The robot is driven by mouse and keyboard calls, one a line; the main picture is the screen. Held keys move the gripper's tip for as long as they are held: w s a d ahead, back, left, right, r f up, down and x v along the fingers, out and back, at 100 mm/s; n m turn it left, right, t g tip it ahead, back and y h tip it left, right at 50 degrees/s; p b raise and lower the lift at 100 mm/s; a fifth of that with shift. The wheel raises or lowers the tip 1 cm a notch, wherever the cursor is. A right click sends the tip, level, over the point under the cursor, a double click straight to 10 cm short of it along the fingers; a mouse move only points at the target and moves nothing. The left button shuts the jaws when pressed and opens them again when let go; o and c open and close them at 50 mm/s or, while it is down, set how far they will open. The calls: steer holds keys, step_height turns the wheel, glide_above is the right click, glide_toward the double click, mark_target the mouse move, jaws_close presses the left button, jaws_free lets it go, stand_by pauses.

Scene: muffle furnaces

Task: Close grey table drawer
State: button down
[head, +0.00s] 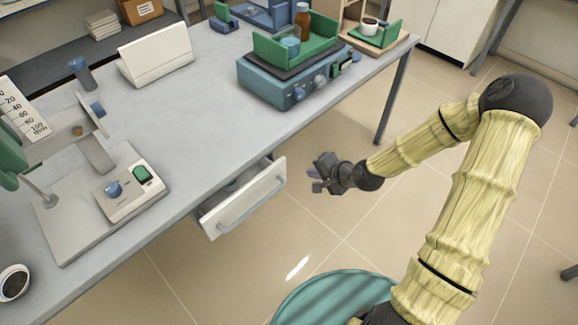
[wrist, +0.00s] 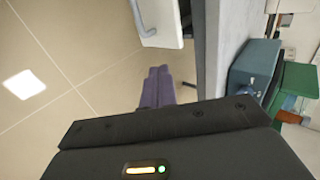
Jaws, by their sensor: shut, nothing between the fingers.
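The drawer (head: 245,199) under the grey table (head: 200,130) is pulled out, with a white front and a grey bar handle (head: 250,203). My gripper (head: 314,178) is just to the right of the drawer front, apart from it. In the wrist view the shut purple fingers (wrist: 157,88) show with nothing between them. The white drawer front (wrist: 160,20) and part of its handle (wrist: 142,25) show at the top of that view. The inside of the drawer is mostly hidden by its front and the tabletop.
A blue device (head: 292,85) with a green tray stands near the table's right end. A grey stand device (head: 110,200) is at the left. The tiled floor (head: 320,235) before the drawer is clear.

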glide_toward(280, 166)
step_height(280, 166, down, 4)
steer(key=shift+w+a, duration=1.15)
steer(key=shift+a, duration=0.05)
steer(key=shift+w+a, duration=0.35)
